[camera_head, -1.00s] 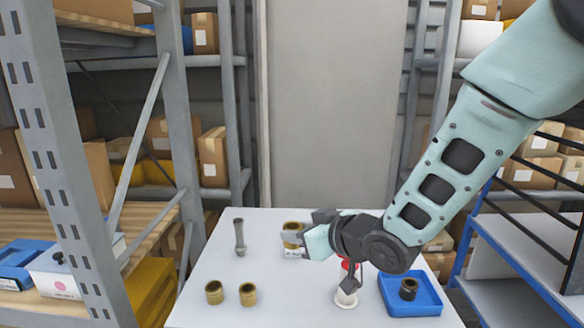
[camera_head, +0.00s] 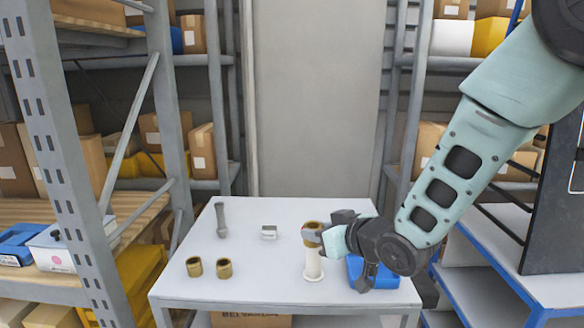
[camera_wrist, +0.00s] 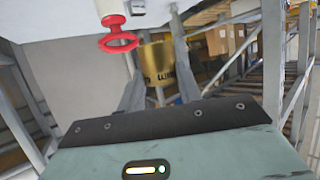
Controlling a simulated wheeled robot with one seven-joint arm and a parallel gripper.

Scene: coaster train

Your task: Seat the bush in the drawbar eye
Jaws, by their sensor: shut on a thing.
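My gripper (camera_head: 322,236) is shut on a brass bush (camera_head: 311,226). In the head view the bush is above the table, over a white post (camera_head: 313,267) with a flanged foot. In the wrist view the bush (camera_wrist: 163,60) sits between my two fingers, dark lettering on its side. A red ring-shaped piece (camera_wrist: 119,42) shows to the left of the bush there, apart from it. It looks like the drawbar eye, but I cannot be sure. It does not show in the head view now. The gap between bush and post is hard to judge.
Two brass bushes (camera_head: 194,267) (camera_head: 224,269) stand at the table's front left. A grey bolt-like part (camera_head: 221,219) and a small pale block (camera_head: 268,232) are farther back. A blue tray (camera_head: 357,272) is partly hidden by my arm. Shelving (camera_head: 60,160) stands at the left.

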